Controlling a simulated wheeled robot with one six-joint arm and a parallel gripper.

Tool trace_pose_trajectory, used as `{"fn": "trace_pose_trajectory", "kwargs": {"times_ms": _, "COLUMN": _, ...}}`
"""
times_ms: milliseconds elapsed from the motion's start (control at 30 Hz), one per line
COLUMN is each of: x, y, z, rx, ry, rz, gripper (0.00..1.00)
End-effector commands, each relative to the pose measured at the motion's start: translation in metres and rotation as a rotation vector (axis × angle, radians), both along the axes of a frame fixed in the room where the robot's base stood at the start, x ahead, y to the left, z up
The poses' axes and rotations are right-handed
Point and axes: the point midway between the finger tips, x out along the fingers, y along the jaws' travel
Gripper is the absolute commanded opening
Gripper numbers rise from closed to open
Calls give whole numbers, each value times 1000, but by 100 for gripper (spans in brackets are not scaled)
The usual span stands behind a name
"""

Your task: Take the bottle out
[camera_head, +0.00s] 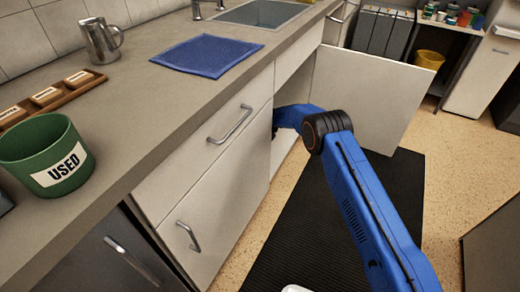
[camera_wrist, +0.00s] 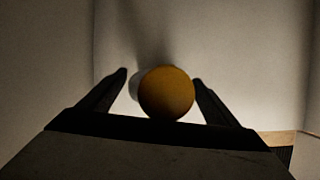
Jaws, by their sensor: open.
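In the wrist view my gripper (camera_wrist: 160,92) is open, with one dark finger on each side of a round orange-yellow shape (camera_wrist: 166,93). This looks like the end of the bottle, seen end-on inside the dim cabinet. A pale rounded edge shows behind its left side. The right finger is close to it; I cannot tell whether they touch. In the head view my blue arm reaches into the open cabinet under the sink, and its cabinet door (camera_head: 372,95) stands open to the right. My gripper and the bottle are hidden there by the cabinet front.
The counter (camera_head: 165,110) above holds a blue cloth (camera_head: 207,54), a metal jug (camera_head: 100,40), a green pot labelled USED (camera_head: 45,155) and a wooden tray (camera_head: 62,97). The sink (camera_head: 262,13) is at the back. A black mat (camera_head: 300,235) covers the floor before the cabinet.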

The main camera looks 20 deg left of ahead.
Motion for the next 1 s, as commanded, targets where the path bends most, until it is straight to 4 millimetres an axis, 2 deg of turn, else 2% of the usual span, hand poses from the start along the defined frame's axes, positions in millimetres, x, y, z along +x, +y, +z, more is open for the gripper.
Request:
{"fn": "trace_pose_trajectory", "kwargs": {"times_ms": 200, "x": 0, "y": 0, "z": 0, "rx": 0, "ry": 0, "rz": 0, "gripper": 83}}
{"fn": "trace_pose_trajectory", "kwargs": {"times_ms": 267, "x": 0, "y": 0, "z": 0, "rx": 0, "ry": 0, "rz": 1, "gripper": 72}}
{"fn": "trace_pose_trajectory", "kwargs": {"times_ms": 500, "x": 0, "y": 0, "z": 0, "rx": 0, "ry": 0, "rz": 1, "gripper": 15}}
{"fn": "trace_pose_trajectory", "kwargs": {"times_ms": 767, "x": 1, "y": 1, "z": 4, "rx": 2, "ry": -3, "rz": 0, "gripper": 15}}
{"fn": "trace_pose_trajectory", "kwargs": {"times_ms": 867, "x": 1, "y": 1, "z": 11, "rx": 3, "ry": -3, "rz": 0, "gripper": 15}}
{"fn": "trace_pose_trajectory", "kwargs": {"times_ms": 1000, "x": 1, "y": 1, "z": 32, "rx": 3, "ry": -5, "rz": 2, "gripper": 15}}
